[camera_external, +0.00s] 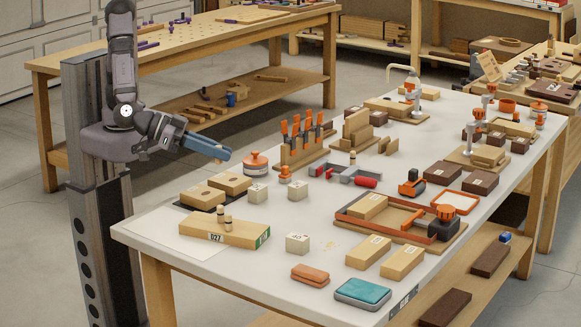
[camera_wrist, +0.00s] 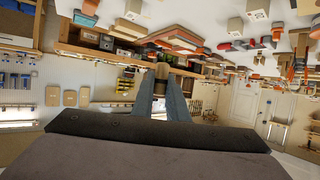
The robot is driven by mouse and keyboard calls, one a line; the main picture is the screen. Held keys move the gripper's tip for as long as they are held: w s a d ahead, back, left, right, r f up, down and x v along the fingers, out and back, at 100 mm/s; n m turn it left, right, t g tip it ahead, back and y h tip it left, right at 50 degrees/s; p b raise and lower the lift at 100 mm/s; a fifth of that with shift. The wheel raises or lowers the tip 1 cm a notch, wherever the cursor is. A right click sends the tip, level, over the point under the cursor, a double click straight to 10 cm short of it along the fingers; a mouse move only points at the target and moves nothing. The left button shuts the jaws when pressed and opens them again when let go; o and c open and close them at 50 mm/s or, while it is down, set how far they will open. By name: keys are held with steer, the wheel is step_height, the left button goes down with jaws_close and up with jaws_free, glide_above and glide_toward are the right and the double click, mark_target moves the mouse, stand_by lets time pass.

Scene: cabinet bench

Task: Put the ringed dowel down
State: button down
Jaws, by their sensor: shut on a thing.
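My gripper (camera_external: 218,155) is raised over the left side of the white bench, its blue-grey fingers pointing right. In the wrist view its fingers (camera_wrist: 161,90) are closed around a small tan piece with a dark band, the ringed dowel (camera_wrist: 161,71). The dowel is mostly hidden by the fingers, and I cannot make it out in the external view. Below the gripper, a wooden block marked 027 (camera_external: 205,233) lies on the bench with short dark-banded pegs (camera_external: 221,214) standing at its top. Another pale peg (camera_external: 352,158) stands farther back.
Two wooden blocks with holes (camera_external: 202,197) lie behind block 027. An orange-lidded round pot (camera_external: 256,164), white cubes (camera_external: 297,243) and a rack of orange-handled tools (camera_external: 304,145) are to the right. A pale sheet (camera_external: 172,235) near the left corner has bare room.

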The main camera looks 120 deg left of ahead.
mark_target(220, 206)
steer(key=shift+f, duration=4.95)
steer(key=shift+f, duration=0.1)
steer(key=shift+f+b, duration=0.45)
steer(key=shift+f, duration=0.1)
steer(key=c, duration=1.7)
jaws_free()
steer(key=shift+c, duration=0.2)
steer(key=shift+r, duration=0.2)
